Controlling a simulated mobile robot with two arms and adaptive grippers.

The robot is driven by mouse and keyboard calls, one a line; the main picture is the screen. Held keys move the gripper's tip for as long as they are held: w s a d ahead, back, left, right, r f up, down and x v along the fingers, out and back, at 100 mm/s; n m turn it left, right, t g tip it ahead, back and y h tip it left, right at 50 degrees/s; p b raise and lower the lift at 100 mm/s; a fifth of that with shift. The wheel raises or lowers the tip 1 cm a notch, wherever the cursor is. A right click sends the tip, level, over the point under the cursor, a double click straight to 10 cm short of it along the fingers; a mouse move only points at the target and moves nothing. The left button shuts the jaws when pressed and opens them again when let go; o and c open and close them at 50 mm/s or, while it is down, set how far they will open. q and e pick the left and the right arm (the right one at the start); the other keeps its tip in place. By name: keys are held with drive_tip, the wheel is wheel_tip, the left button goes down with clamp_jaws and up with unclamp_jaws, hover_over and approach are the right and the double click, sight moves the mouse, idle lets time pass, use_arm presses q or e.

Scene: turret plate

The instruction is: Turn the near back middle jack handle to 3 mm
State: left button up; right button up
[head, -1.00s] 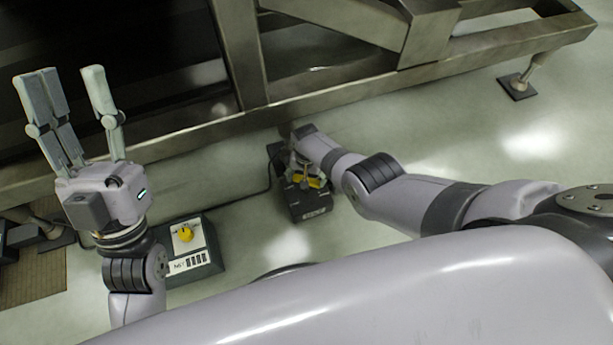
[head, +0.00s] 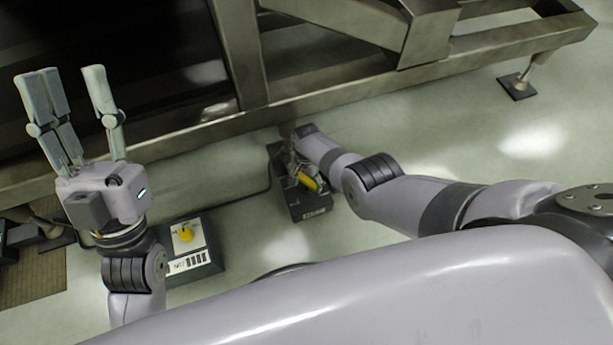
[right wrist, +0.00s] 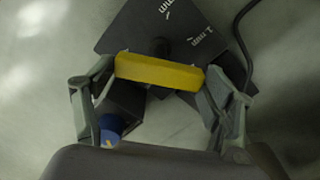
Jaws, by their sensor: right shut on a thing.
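The yellow jack handle (right wrist: 160,72) is a bar lying between the two fingers of my right gripper (right wrist: 160,85), which is shut on its ends in the right wrist view. Below it is a dark plate (right wrist: 120,35) with white tick marks and "mm" lettering, partly hidden; I cannot tell which mark the handle points at. In the head view the handle (head: 309,184) shows slanted beside my right gripper (head: 300,176), over a dark jack box (head: 312,208) on the floor. My left gripper (head: 68,78) is open and empty, raised at the left.
A steel frame (head: 235,60) runs above and behind the jack. A black cable (head: 240,197) runs along the floor to the jack. A blue part (right wrist: 112,127) shows near the left finger.

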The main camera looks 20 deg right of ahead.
drive_tip(key=o, duration=1.1)
drive_tip(key=shift+o, duration=0.2)
drive_tip(key=shift+w+r, duration=0.1)
drive_tip(key=shift+r, duration=0.3)
wheel_tip(320, 180, up, 11)
idle(0.6)
